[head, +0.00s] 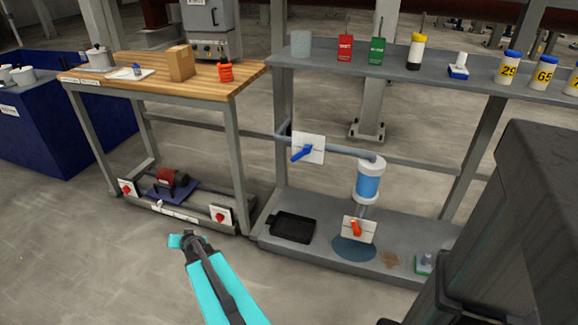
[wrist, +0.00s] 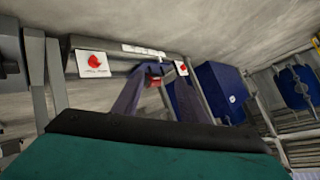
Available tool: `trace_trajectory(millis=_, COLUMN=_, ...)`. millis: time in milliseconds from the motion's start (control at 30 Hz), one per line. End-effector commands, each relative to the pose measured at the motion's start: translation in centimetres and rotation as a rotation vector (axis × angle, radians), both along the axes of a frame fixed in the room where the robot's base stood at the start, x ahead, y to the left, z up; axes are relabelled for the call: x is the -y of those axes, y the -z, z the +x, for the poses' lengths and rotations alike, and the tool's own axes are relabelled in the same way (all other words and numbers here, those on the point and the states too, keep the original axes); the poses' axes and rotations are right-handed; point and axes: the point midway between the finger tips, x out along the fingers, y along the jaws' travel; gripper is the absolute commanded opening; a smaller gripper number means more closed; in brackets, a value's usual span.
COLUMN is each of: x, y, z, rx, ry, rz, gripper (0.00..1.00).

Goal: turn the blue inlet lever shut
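The blue inlet lever (head: 302,153) sits on a white plate (head: 316,142) on the grey pipe that runs right to the filter. Its handle slants down to the left, at an angle to the pipe. My gripper (head: 184,240) is low over the floor in front of the wooden bench, left of and below the lever and well apart from it. In the wrist view, the two fingers of my gripper (wrist: 157,72) stand apart with nothing between them. The wrist view does not show the blue lever; it faces red knobs on white plates (wrist: 97,62).
A blue-and-white filter (head: 368,182) stands right of the lever, above a red lever (head: 355,228). A black tray (head: 292,227) lies on the lower shelf (head: 275,242). The grey upper shelf (head: 395,68) overhangs. A red pump (head: 172,178) sits under the bench (head: 130,80). A dark cabinet (head: 520,210) blocks the right.

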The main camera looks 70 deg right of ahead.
Motion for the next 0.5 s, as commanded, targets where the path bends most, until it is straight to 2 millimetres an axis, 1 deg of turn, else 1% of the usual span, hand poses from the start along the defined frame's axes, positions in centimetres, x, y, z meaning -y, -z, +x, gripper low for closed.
trace_trajectory(millis=33, x=3.3, y=0.1, z=-0.4, rx=0.043, ry=0.063, rz=-0.024, gripper=0.39)
trace_trajectory(millis=67, x=5.1, y=-0.4, z=-0.8, rx=0.070, ry=0.101, rz=-0.039, gripper=0.39)
trace_trajectory(millis=100, x=7.4, y=-1.1, z=-1.3, rx=0.104, ry=0.151, rz=-0.060, gripper=0.39)
trace_trajectory(millis=167, x=10.9, y=-2.2, z=-2.5, rx=0.153, ry=0.226, rz=-0.092, gripper=0.39)
trace_trajectory(millis=200, x=13.2, y=-2.9, z=-3.4, rx=0.186, ry=0.277, rz=-0.113, gripper=0.39)
trace_trajectory(millis=267, x=16.6, y=-4.0, z=-5.0, rx=0.231, ry=0.355, rz=-0.148, gripper=0.39)
trace_trajectory(millis=300, x=18.7, y=-4.7, z=-6.3, rx=0.259, ry=0.408, rz=-0.171, gripper=0.39)
trace_trajectory(millis=367, x=21.9, y=-5.7, z=-8.5, rx=0.301, ry=0.490, rz=-0.204, gripper=0.39)
trace_trajectory(millis=400, x=23.9, y=-6.5, z=-10.0, rx=0.328, ry=0.543, rz=-0.227, gripper=0.39)
trace_trajectory(millis=467, x=26.8, y=-7.5, z=-12.6, rx=0.366, ry=0.624, rz=-0.263, gripper=0.39)
trace_trajectory(millis=500, x=28.6, y=-8.1, z=-14.5, rx=0.391, ry=0.680, rz=-0.286, gripper=0.39)
